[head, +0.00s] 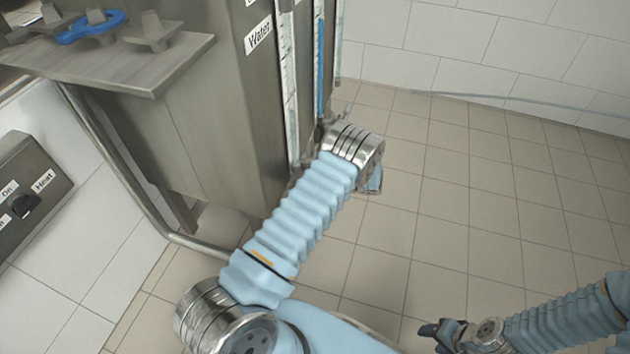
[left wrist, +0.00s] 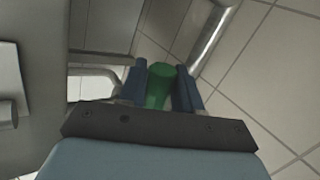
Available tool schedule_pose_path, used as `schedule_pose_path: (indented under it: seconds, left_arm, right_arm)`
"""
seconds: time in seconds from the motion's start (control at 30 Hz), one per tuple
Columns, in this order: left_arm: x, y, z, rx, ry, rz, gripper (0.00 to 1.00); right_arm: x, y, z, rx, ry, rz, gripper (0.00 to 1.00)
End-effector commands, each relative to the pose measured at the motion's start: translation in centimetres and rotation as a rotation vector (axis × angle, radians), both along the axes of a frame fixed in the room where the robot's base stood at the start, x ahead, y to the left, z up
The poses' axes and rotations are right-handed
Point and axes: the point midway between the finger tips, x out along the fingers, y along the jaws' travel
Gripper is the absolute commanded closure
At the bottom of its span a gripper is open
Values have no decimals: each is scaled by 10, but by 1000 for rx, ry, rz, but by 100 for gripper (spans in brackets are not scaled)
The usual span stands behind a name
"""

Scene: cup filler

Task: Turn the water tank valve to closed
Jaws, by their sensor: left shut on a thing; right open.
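The water tank (head: 215,110) is a grey metal cabinet with a "Water" label (head: 259,35) and upright gauge strips along its right edge. In the left wrist view, a green handle (left wrist: 159,90) sits between the two dark blue fingers of my left gripper (left wrist: 160,72), which is shut on it. It looks like the valve handle, but its mount and its turn angle are hidden. In the head view, my left arm reaches to the tank's right edge, and the green handle does not show. My right gripper (head: 438,336) is open and empty, low at the bottom right over the floor.
A control panel (head: 30,195) with a black knob and "On" and "Heat" labels is on the left wall. A pipe (head: 130,180) runs beside the tank. Tiled floor (head: 450,200) lies clear at the right.

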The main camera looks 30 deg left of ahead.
Motion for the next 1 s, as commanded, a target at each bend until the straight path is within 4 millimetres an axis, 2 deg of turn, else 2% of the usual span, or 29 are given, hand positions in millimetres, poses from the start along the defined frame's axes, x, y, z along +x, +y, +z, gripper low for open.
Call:
schedule_pose_path:
  seconds: [0.03, 0.1, 0.4, 1.0]
  left_arm:
    - [1, -1, -9, -11, 28, 0, 100]
    - [0, -1, -13, -22, 74, -2, 100]
    - [-2, -2, -25, -53, 207, -4, 100]
    - [-3, -2, -27, -62, 248, -5, 100]
  right_arm:
    - [0, 0, -8, 1, 1, 0, 46]
    - [0, 1, -13, 2, 2, 1, 46]
    - [-1, 3, -27, 7, 6, 5, 46]
    - [-1, 4, -29, 8, 6, 5, 46]
